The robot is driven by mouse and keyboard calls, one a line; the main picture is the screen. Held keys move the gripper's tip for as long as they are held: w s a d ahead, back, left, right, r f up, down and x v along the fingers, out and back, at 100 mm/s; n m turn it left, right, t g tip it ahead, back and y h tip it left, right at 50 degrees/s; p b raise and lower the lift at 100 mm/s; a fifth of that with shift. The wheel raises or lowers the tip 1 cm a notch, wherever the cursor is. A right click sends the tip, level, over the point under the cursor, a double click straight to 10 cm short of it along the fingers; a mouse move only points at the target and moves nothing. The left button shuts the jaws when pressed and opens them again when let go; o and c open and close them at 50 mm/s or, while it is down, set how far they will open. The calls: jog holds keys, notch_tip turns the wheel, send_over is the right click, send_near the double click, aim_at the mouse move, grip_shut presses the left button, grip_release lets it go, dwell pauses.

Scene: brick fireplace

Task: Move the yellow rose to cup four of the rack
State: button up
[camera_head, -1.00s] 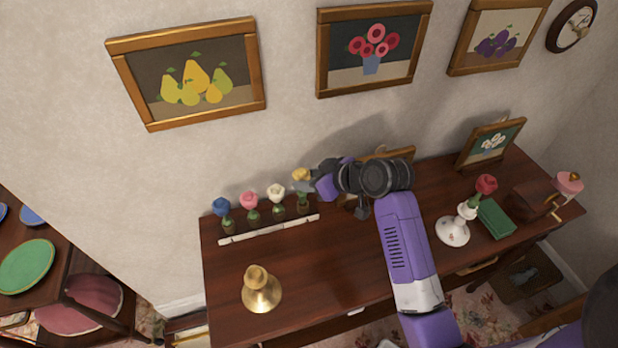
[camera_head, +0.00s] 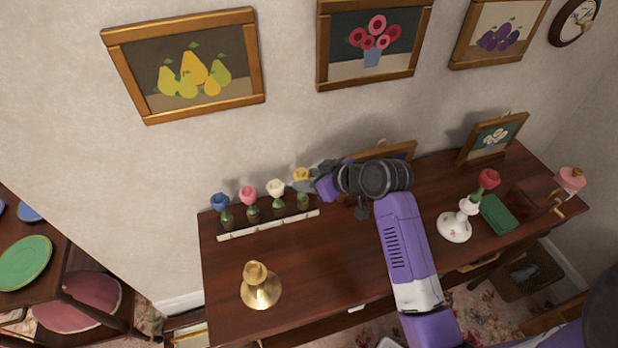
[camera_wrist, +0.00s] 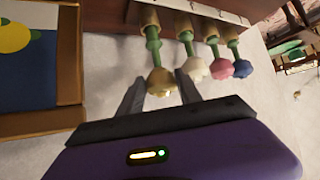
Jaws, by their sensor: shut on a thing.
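The yellow rose (camera_head: 301,174) stands in the rightmost cup of the rack (camera_head: 268,226) in the head view, with its green stem down in the cup. Blue (camera_head: 220,201), pink (camera_head: 248,195) and white (camera_head: 276,187) roses stand in the other cups. My gripper (camera_head: 306,186) reaches in from the right at the yellow rose. In the wrist view the yellow bloom (camera_wrist: 160,81) lies between my two fingers (camera_wrist: 161,88), which are shut on it. The stem (camera_wrist: 153,40) runs into its cup (camera_wrist: 149,16).
A brass candlestick (camera_head: 260,287) stands on the desk (camera_head: 330,265) in front of the rack. A white vase (camera_head: 455,226) with a red rose (camera_head: 489,178), a green box (camera_head: 497,214) and picture frames are to the right. The wall is close behind.

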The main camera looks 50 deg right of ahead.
jog(key=shift+f+b, duration=0.6)
jog(key=shift+f, duration=0.4)
jog(key=o, duration=1.2)
jog(key=shift+s+r, duration=0.1)
jog(key=v, duration=0.7)
jog(key=shift+s+r+b, duration=0.15)
jog(key=shift+s+b, duration=0.1)
jog(key=shift+b, duration=0.1)
